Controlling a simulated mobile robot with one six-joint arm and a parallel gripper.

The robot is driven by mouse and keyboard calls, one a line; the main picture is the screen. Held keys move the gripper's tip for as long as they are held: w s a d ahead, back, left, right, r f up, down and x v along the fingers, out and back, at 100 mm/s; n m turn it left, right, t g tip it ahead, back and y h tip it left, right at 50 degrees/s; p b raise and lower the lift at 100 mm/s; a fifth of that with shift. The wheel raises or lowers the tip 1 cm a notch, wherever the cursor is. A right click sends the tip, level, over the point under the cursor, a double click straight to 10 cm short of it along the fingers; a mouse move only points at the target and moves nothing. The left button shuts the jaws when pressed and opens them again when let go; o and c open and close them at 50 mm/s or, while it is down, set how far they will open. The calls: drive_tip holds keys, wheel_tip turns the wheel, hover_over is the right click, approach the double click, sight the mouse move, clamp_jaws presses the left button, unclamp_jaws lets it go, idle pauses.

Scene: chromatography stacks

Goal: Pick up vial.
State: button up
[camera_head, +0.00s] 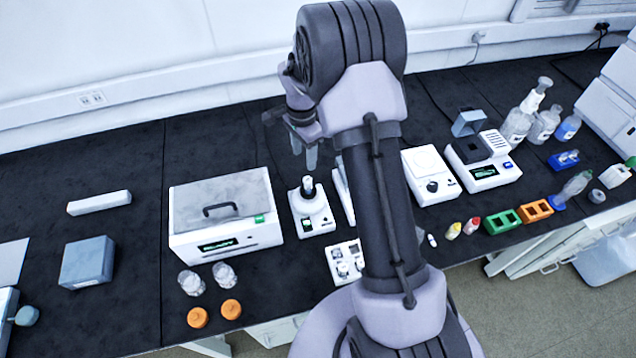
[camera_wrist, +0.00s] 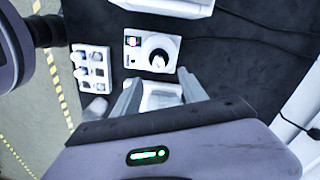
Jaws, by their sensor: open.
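My gripper (camera_head: 304,156) is open and empty in the head view, above and behind a small white mixer (camera_head: 311,222). A small white-topped item, perhaps a vial (camera_head: 308,186), stands on the mixer's dark round top. In the wrist view the open fingers (camera_wrist: 158,92) point toward the mixer (camera_wrist: 134,62), and the white-topped item (camera_wrist: 158,61) shows on its dark ring, apart from the fingers. A white rack (camera_head: 356,280) holding several small vials stands in front of the mixer and also shows in the wrist view (camera_wrist: 91,84). Which vial is meant, I cannot tell.
A white box with a grey lid (camera_head: 222,215) stands left of the mixer. Two glass bottles (camera_head: 224,275) and two orange caps (camera_head: 231,309) lie in front of it. White instruments (camera_head: 430,174) stand to the right. My arm hides part of the bench.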

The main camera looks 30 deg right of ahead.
hover_over(308, 180)
drive_tip(key=f, duration=0.4)
drive_tip(key=f+b, duration=0.1)
drive_tip(key=f, duration=0.1)
drive_tip(key=shift+w+a+f, duration=0.25)
drive_tip(key=shift+w+a, duration=0.05)
drive_tip(key=shift+w, duration=0.05)
drive_tip(key=f, duration=0.3)
drive_tip(key=f+b, duration=0.1)
drive_tip(key=f, duration=0.1)
drive_tip(key=shift+s+d+f, duration=0.15)
drive_tip(key=shift+d+f, duration=0.15)
drive_tip(key=shift+f, duration=0.05)
drive_tip(key=shift+s, duration=0.1)
clamp_jaws()
